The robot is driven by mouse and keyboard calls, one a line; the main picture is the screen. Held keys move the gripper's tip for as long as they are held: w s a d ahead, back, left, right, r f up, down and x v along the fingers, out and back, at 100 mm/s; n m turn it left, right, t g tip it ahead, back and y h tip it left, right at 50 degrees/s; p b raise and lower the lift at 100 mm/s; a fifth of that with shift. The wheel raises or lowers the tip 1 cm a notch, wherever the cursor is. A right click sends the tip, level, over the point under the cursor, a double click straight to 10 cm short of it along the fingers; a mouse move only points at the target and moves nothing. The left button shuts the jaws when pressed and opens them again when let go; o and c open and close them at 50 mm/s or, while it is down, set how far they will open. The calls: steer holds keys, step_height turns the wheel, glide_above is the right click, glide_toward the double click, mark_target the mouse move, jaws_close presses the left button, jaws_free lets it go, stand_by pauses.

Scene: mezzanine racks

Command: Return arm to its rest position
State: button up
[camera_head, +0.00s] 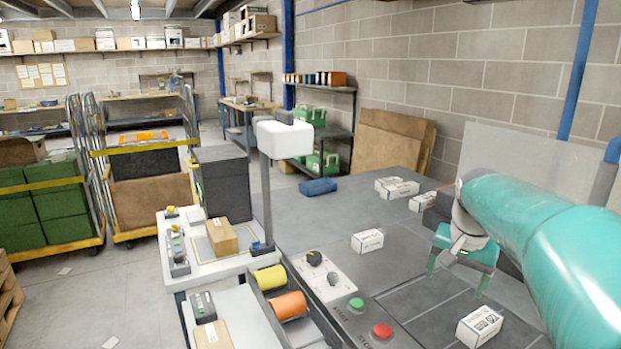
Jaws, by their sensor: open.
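My arm comes in from the right edge as a large teal link, reaching toward the middle of the picture. My gripper (457,284) is at its end, with teal fingers spread apart and pointing down over the right part of the grey table (335,225). It is open, and I see nothing between the fingers. A white printed box (479,327) lies on the table below and to the right of the gripper. Another white box (367,241) lies to its left, apart from it. The arm's base and part of the table behind the arm are hidden.
More white boxes (398,189) lie at the table's back. A panel with knobs (318,277), a green button (356,304) and a red button (382,331) are at the front. A white post-mounted head (285,137) stands left. Wheeled cages (140,185) stand farther left.

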steer(key=s+a+f+n+t, duration=0.1)
steer(key=s+a+n, duration=0.1)
steer(key=s+a, duration=0.2)
steer(key=s+a+f+n+t, duration=0.1)
steer(key=s+a, duration=0.3)
steer(key=s, duration=0.6)
steer(key=s+a+f+n+t, duration=0.1)
steer(key=s+a+n, duration=0.3)
steer(key=s, duration=0.4)
steer(key=shift+a+f+y, duration=0.3)
steer(key=shift+a+f, duration=0.3)
steer(key=shift+f, duration=0.15)
